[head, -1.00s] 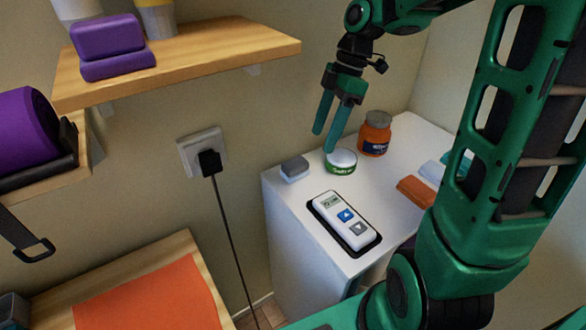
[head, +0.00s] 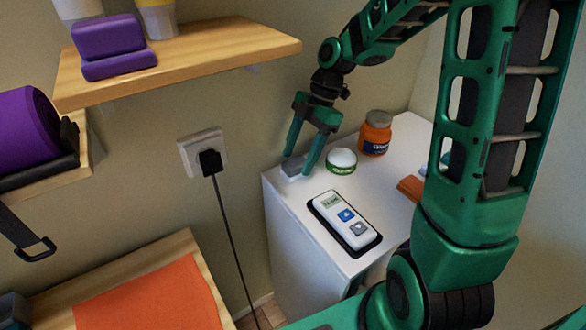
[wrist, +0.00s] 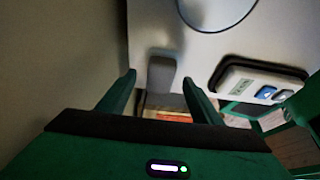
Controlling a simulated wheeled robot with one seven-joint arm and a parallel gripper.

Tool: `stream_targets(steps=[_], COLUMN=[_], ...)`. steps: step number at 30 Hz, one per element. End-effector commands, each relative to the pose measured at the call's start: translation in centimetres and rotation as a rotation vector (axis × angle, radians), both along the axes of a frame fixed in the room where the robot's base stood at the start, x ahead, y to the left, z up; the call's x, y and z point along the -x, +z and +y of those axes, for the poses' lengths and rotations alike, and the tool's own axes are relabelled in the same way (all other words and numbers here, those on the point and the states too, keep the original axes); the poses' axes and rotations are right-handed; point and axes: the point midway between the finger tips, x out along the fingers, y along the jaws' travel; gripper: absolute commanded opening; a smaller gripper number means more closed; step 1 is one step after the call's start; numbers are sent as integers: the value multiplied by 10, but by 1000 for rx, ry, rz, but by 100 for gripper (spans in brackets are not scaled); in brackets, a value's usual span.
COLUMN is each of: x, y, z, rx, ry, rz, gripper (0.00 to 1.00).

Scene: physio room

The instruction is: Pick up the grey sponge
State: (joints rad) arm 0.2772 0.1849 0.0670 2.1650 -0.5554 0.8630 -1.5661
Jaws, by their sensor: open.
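The grey sponge (head: 293,169) lies on the white cabinet top (head: 284,200) near its back left corner, partly hidden by my fingers in the head view. My gripper (head: 298,168) is open, its fingers pointing down over the sponge. In the wrist view the sponge (wrist: 161,74) shows between and a little beyond the two open fingertips (wrist: 157,80). I cannot tell whether the fingers touch it.
A green and white tin (head: 341,161) stands just right of my gripper, with an orange jar (head: 375,134) behind it. A remote-like device (head: 345,220) lies on a black-edged pad in front. The wall is close behind; a wooden shelf (head: 200,55) juts out at upper left.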

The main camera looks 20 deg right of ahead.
Motion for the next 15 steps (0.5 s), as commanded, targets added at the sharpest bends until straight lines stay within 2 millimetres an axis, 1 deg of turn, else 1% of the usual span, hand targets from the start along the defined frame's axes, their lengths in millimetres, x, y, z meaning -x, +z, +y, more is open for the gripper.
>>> stream_targets(steps=[3,6,14,15], x=[2,2,2,2], y=[-15,-23,-26,-26], z=[8,10,11,11], rx=[-1,0,0,1], ry=[2,1,0,0], rz=[3,2,0,0], gripper=[59,59,59,57])
